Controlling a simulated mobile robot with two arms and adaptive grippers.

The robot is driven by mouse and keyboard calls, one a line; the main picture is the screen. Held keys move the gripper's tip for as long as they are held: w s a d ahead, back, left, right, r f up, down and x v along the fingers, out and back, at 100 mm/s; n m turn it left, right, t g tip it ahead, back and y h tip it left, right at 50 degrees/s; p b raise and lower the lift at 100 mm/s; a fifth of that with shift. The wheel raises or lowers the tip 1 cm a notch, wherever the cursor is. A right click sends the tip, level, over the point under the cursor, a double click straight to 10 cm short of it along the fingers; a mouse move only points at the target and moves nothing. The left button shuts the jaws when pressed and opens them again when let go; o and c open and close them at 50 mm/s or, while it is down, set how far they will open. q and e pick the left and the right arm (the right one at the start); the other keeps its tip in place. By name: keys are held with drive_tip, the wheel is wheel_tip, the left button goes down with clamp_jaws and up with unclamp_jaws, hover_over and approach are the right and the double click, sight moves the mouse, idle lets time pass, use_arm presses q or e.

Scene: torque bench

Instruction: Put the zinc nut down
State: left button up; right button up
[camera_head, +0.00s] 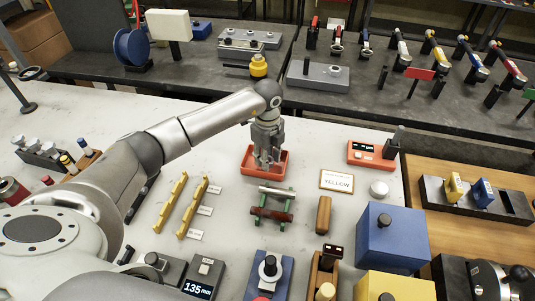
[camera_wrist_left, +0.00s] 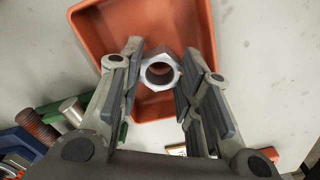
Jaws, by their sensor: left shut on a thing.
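The zinc nut (camera_wrist_left: 160,71) is a silver-grey ring with a faceted outside and a round hole. My left gripper (camera_wrist_left: 160,76) is shut on it, one finger on either side. In the head view my left gripper (camera_head: 266,160) points down over a shallow orange-red tray (camera_head: 281,168). The tray (camera_wrist_left: 128,22) also lies behind the nut in the left wrist view. I cannot tell whether the nut touches the tray floor. In the head view the nut is too small and covered to make out. My right gripper is out of view.
In front of the tray is a green rack (camera_head: 272,204) with rods. A "YELLOW" card (camera_head: 337,181) and a white round knob (camera_head: 379,188) lie to the right, near an orange device (camera_head: 367,154). Yellow rails (camera_head: 191,207) lie to the left. Bare bench surrounds the tray's left side.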

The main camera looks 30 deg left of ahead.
use_arm(q)
drive_tip(key=shift+f, duration=0.15)
drive_tip(key=shift+f, duration=0.1)
drive_tip(key=shift+f, duration=0.15)
drive_tip(key=o, duration=0.9)
drive_tip(key=shift+c, duration=0.2)
